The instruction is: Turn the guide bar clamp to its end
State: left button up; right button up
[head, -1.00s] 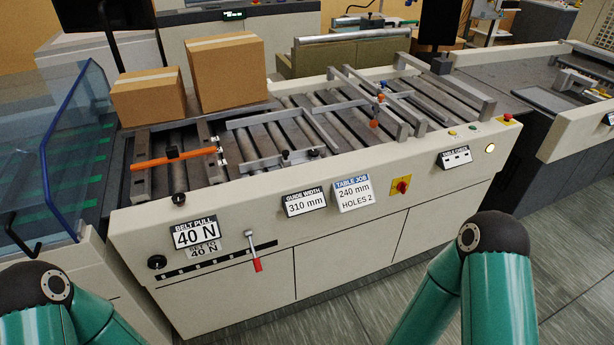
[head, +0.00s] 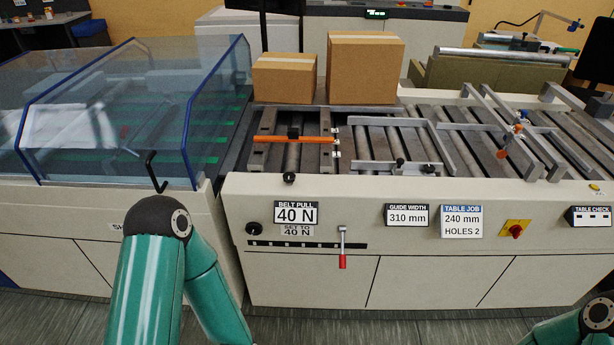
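The roller table (head: 300,214) stands ahead with a grey guide bar (head: 385,168) lying over its rollers. Small dark clamp knobs (head: 399,163) stand on this bar; which part is the guide bar clamp I cannot tell for sure. A lever with a red grip (head: 342,248) hangs down from a dark slot on the front panel. A second grey bar (head: 440,142) lies behind to the right. Orange-marked knobs (head: 516,130) sit farther right. Only green links of my two arms show, at lower left and lower right. Neither gripper is in view.
Two cardboard boxes (head: 284,78) (head: 364,68) stand at the back of the table. A blue-edged clear cover (head: 120,110) and a black crank handle (head: 155,172) are on the left. A red knob on a yellow plate (head: 516,230) is on the front panel.

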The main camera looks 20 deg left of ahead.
aim_at(289, 178)
jog(key=z, duration=0.6)
jog(key=i, duration=0.15)
jog(key=u, duration=3.35)
jog(key=k, duration=0.1)
jog(key=z, duration=0.8)
jog(key=k, duration=1.15)
jog(key=z, duration=0.8)
jog(key=i, duration=1.3)
jog(key=z, duration=0.1)
